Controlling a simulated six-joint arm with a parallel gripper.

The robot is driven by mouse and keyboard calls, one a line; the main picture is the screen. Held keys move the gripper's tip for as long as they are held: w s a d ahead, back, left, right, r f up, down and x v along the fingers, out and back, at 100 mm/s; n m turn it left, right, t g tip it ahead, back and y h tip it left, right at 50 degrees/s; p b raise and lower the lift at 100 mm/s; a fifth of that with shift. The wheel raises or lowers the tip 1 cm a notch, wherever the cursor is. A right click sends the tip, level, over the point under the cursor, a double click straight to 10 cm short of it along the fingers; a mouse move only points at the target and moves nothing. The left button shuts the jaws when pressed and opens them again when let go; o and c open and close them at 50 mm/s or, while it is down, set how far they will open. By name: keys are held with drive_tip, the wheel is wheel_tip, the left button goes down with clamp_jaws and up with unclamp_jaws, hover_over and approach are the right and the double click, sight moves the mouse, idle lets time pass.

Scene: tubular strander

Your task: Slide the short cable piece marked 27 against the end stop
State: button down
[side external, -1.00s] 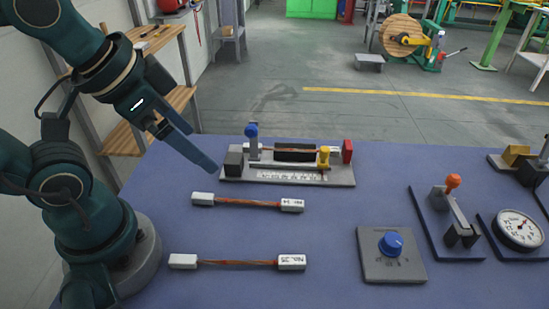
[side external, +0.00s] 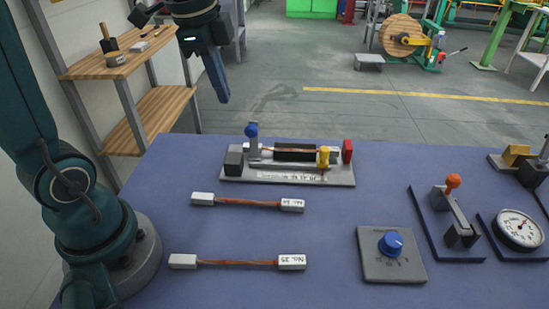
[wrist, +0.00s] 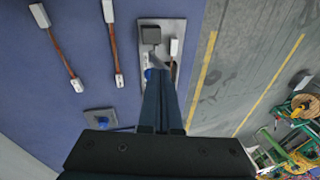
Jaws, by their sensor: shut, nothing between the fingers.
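The grey fixture (side external: 335,180) stands at the back of the table, with a dark block (side external: 234,160) at its left end and a red block (side external: 347,151) at its right end. A copper-coloured cable piece (side external: 300,150) lies along it between the blue-knobbed post (side external: 252,131) and the yellow-knobbed part (side external: 323,157). I cannot read the number 27 on any piece. My gripper (side external: 223,100) is shut and empty, raised apart from the fixture. In the wrist view, its fingers (wrist: 164,82) hide part of the fixture (wrist: 178,24).
Two cable pieces with white end labels lie in front, one nearer the fixture (side external: 248,203) and one closer to the camera (side external: 235,264). A blue dial (side external: 391,243), an orange-knobbed lever (side external: 453,182) and a round gauge (side external: 519,229) stand at the right.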

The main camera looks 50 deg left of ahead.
sight(246, 145)
drive_tip(key=w+a+f+g, duration=0.2)
drive_tip(key=a+f+g, duration=0.1)
drive_tip(key=a+f, duration=0.55)
drive_tip(key=shift+n+h, duration=0.4)
wheel_tip(246, 145, down, 9)
drive_tip(key=shift+w+r, duration=0.1)
drive_tip(key=shift+r, duration=0.05)
drive_tip(key=shift+w+d, duration=1.05)
drive_tip(key=shift+w, duration=0.15)
drive_tip(key=shift+w+d, duration=0.3)
drive_tip(key=shift+w+d, duration=0.75)
